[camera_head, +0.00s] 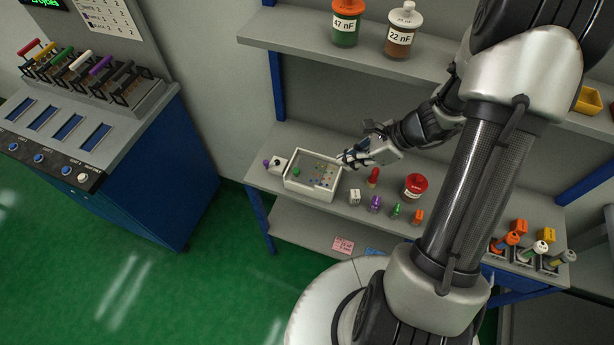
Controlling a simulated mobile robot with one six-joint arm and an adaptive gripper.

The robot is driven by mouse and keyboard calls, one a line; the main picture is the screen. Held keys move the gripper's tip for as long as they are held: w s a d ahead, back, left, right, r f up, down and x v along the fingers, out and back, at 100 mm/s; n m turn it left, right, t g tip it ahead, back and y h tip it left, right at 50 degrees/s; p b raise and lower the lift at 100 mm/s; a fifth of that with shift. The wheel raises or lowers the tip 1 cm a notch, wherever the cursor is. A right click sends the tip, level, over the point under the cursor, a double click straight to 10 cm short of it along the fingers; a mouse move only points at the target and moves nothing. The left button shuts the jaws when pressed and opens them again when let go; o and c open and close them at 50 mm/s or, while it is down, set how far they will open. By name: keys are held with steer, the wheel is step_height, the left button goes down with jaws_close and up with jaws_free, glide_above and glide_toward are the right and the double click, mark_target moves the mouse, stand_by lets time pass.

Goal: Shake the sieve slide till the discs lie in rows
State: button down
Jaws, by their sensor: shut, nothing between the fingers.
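A white open-topped box (311,193), which looks like the sieve unit, stands on the left part of the grey shelf. Several small coloured discs (321,179) lie scattered on its grey floor, mostly in the right half. A larger green piece (296,171) is at the left inside. A white block (278,165) with a purple knob (267,162) adjoins the box's left end; I cannot tell whether this is the slide. My gripper (345,160) is shut and empty at the box's right rear corner. Whether it touches the rim is unclear.
Right of the box stand a red-topped piece (373,177), a red-lidded jar (415,186) and several small coloured pieces along the front edge. Labelled jars (345,24) stand on the upper shelf. A blue cabinet (160,165) is at the left; green floor lies between.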

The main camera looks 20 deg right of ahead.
mark_target(300, 172)
steer(key=shift+n+y, duration=0.3)
steer(key=b+x, duration=0.1)
steer(key=x, duration=0.2)
steer(key=b+x, duration=0.2)
steer(key=x, duration=0.1)
steer(key=b+x, duration=0.1)
steer(key=x, duration=0.2)
steer(key=shift+s+d+f+b, duration=0.15)
steer(key=shift+f+b, duration=0.15)
steer(key=shift+f, duration=0.25)
steer(key=a, duration=0.1)
steer(key=w+a, duration=0.1)
steer(key=shift+w+a+f+b, duration=0.1)
steer(key=shift+w+a+b, duration=0.2)
steer(key=shift+a+b, duration=0.1)
steer(key=shift+w+a, duration=0.15)
steer(key=shift+a, duration=0.1)
steer(key=shift+w+a+b, duration=0.15)
steer(key=shift+w+a, duration=0.2)
steer(key=shift+a, duration=0.2)
steer(key=shift+w+a+b, duration=0.15)
steer(key=shift+w+a, duration=0.15)
steer(key=shift+a, duration=0.25)
